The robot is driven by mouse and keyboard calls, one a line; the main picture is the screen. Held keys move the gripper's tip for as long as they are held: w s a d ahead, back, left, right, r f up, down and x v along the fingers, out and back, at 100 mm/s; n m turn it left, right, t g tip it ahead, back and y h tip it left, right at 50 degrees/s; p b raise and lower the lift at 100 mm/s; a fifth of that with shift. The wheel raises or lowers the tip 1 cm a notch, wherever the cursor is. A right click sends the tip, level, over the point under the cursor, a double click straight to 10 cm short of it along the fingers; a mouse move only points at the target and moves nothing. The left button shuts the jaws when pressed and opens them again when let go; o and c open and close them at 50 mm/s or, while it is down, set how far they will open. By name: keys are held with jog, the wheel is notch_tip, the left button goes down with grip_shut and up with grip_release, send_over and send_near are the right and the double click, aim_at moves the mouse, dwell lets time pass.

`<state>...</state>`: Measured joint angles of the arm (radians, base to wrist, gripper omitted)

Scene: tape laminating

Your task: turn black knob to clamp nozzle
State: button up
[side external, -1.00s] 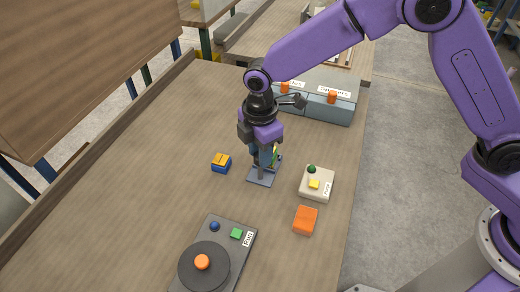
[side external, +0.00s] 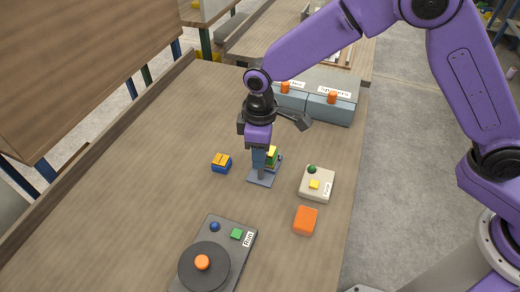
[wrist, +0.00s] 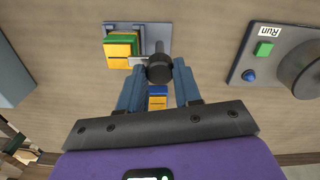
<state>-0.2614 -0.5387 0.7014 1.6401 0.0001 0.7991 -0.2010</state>
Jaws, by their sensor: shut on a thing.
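The black knob (wrist: 160,68) sits between the fingertips of my gripper (wrist: 160,83), which is shut on it in the wrist view. The knob is on a fixture with a grey base plate (wrist: 150,30) on the table. Beside the knob is a stacked yellow and green part (wrist: 121,46), with a thin light strip running from it toward the knob. In the side view my gripper (side external: 262,155) points down over the fixture's base plate (side external: 262,180). The fingers hide the knob there, and I cannot identify the nozzle.
A blue and orange block (side external: 221,162) lies left of the fixture. A cream box (side external: 317,184) and an orange block (side external: 305,220) are to the right. A dark turntable unit marked Run (side external: 205,262) is at the front. Grey bins (side external: 328,108) stand behind. Table between is clear.

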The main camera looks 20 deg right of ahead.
jog(key=shift+d, duration=0.1)
dwell(0.3)
jog(key=o, duration=1)
jog(key=shift+o, duration=0.2)
jog(key=shift+r, duration=0.1)
notch_tip(320, 180, up, 17)
jog(key=shift+r, duration=0.15)
jog(key=s+d+f, duration=0.3)
jog(key=s+d, duration=1)
jog(key=d, duration=0.1)
jog(key=s+d+f+n, duration=0.1)
jog(key=s+d+f, duration=0.2)
jog(key=s+d, duration=1)
jog(key=shift+d+f, duration=0.15)
jog(key=shift+d, duration=0.4)
